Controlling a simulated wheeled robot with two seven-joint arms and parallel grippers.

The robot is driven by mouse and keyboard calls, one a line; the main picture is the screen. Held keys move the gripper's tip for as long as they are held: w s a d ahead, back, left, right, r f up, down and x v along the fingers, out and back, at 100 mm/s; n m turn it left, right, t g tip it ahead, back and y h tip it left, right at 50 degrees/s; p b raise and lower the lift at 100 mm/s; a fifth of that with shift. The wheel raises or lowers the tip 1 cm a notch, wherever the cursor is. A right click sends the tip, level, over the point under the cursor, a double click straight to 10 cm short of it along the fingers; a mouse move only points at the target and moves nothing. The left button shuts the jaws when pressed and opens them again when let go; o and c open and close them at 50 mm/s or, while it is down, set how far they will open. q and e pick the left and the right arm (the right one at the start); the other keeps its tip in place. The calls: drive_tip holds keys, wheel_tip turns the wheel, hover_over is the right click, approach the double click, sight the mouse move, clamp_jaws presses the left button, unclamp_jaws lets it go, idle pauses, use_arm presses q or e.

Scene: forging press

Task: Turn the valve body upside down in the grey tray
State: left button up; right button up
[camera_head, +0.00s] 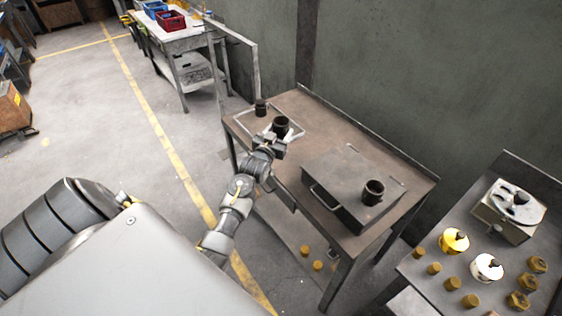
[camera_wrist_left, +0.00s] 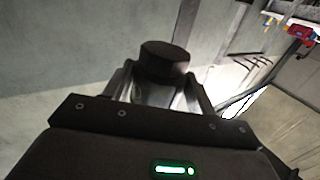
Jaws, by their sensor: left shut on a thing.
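My left gripper (camera_head: 275,134) is shut on a dark valve body (camera_head: 281,125), at the near right part of the shallow grey tray (camera_head: 300,129). In the left wrist view the valve body (camera_wrist_left: 165,60) sits between the two fingers, its wide round dark end pointing away from the palm and its narrower part between them. I cannot tell whether it touches the tray. A second dark part (camera_head: 260,106) stands upright at the tray's far left. My right gripper is not in view.
The tray lies on a brown metal table (camera_head: 318,118). To the right, a flat grey box (camera_head: 340,176) with a handle bears another dark hollow part (camera_head: 373,192). A second table (camera_head: 430,262) at lower right carries several yellow and brass parts. A wall stands behind.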

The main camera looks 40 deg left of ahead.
use_arm(q)
drive_tip(key=m, duration=0.3)
drive_tip(key=shift+r+m, duration=0.2)
drive_tip(key=shift+m, duration=0.2)
drive_tip(key=m, duration=0.4)
drive_tip(key=shift+f+m+p, duration=0.1)
drive_tip(key=shift+m+p, duration=0.3)
drive_tip(key=m+p, duration=0.1)
drive_tip(key=m, duration=0.4)
drive_tip(key=shift+a, duration=0.1)
drive_tip(key=m, duration=0.3)
drive_tip(key=shift+p, duration=0.4)
drive_tip(key=shift+m, duration=0.5)
